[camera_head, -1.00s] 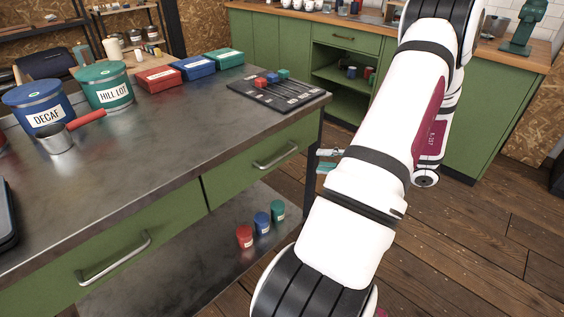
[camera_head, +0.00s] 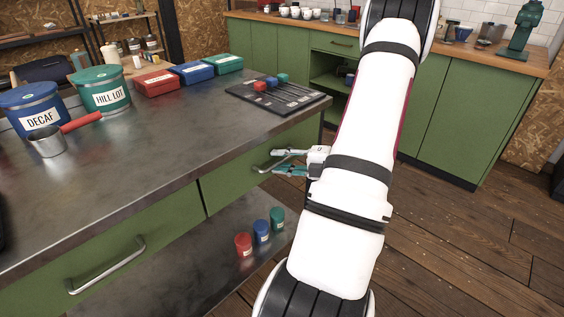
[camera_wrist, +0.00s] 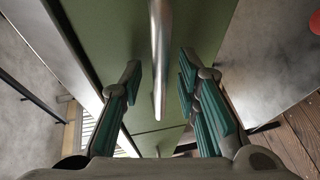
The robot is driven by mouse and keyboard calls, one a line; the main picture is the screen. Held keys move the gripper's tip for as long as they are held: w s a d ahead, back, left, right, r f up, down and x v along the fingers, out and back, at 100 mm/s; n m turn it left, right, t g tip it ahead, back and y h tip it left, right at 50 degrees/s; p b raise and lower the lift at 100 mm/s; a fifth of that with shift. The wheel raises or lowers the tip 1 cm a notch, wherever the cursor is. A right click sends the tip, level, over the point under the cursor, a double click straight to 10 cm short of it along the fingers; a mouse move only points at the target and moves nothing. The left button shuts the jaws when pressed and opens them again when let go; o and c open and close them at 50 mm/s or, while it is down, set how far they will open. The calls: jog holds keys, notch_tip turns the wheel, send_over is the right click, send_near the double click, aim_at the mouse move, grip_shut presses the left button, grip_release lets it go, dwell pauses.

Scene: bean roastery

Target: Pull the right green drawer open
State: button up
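The right green drawer (camera_head: 226,186) is in the workbench front, below the metal top, and looks shut. Its silver bar handle (camera_head: 262,165) is partly hidden behind my gripper (camera_head: 276,164) in the head view. In the wrist view the handle (camera_wrist: 158,60) runs down between the two teal-padded fingers of my gripper (camera_wrist: 160,85). The fingers are apart, with a gap on both sides of the handle, so my gripper is open and not holding it. The drawer face (camera_wrist: 110,45) lies just beyond the fingertips.
The left drawer has its own handle (camera_head: 108,266). Red, blue and green small canisters (camera_head: 262,232) stand on the lower shelf under the right drawer. A dark tray (camera_head: 277,100) sits on the bench top near the corner. Wooden floor (camera_head: 450,250) is open at right.

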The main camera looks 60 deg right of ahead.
grip_shut()
